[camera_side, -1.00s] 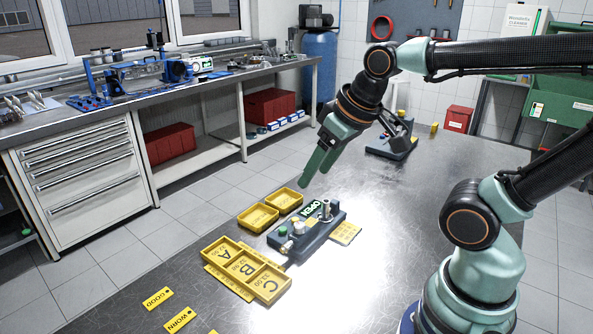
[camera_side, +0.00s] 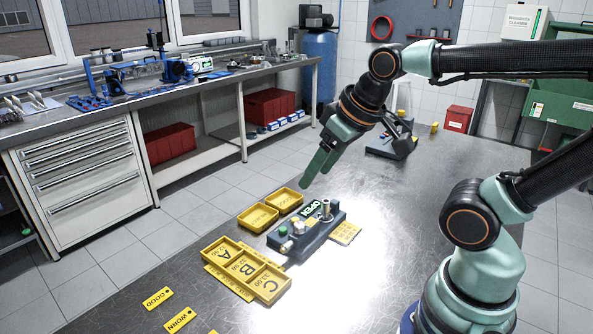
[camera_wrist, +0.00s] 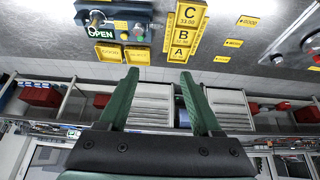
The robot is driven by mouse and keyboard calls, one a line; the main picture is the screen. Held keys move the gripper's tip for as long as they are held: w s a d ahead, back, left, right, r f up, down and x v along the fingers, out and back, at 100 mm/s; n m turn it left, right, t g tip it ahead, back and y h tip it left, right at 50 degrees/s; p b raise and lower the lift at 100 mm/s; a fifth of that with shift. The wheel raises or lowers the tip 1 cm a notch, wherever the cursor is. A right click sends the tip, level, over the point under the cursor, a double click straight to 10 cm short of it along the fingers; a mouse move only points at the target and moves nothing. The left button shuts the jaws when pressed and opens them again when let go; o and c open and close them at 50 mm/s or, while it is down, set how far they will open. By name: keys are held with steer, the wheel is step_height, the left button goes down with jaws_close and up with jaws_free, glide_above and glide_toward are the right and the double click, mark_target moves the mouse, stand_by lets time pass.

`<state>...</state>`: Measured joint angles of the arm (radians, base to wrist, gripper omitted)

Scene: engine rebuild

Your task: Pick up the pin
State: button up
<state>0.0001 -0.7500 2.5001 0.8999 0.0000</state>
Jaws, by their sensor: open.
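A short metal cylinder that looks like the pin (camera_side: 326,208) stands upright on the right end of a dark blue fixture (camera_side: 312,239) with a green "OPEN" display. In the wrist view the pin (camera_wrist: 96,19) shows at the upper left, on the same fixture (camera_wrist: 121,9). My gripper (camera_side: 306,184) hangs tilted above and behind the fixture, apart from it. In the wrist view my gripper (camera_wrist: 160,74) has its two green fingers spread wide with nothing between them. The foot of the pin is hard to make out.
Two yellow trays (camera_side: 245,217) sit beside the fixture. A yellow A/B/C tray (camera_side: 259,270) lies in front of it. Yellow GOOD (camera_side: 157,298) and WORN (camera_side: 180,320) labels lie nearer. Another device (camera_side: 380,153) stands farther back. The metal table (camera_side: 410,207) is clear to the right.

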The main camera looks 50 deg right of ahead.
steer(key=shift+c, duration=0.3)
steer(key=m+g, duration=0.6)
steer(key=m, duration=1.4)
glide_above(326, 201)
step_height(326, 201, down, 10)
steer(key=f, duration=0.6)
steer(key=shift+w+f, duration=0.3)
steer(key=shift+w, duration=0.1)
steer(key=f, duration=0.4)
steer(key=shift+s+d+f, duration=0.1)
steer(key=shift+s+f, duration=0.2)
steer(key=shift+s, duration=0.1)
steer(key=shift+f, duration=0.45)
jaws_close()
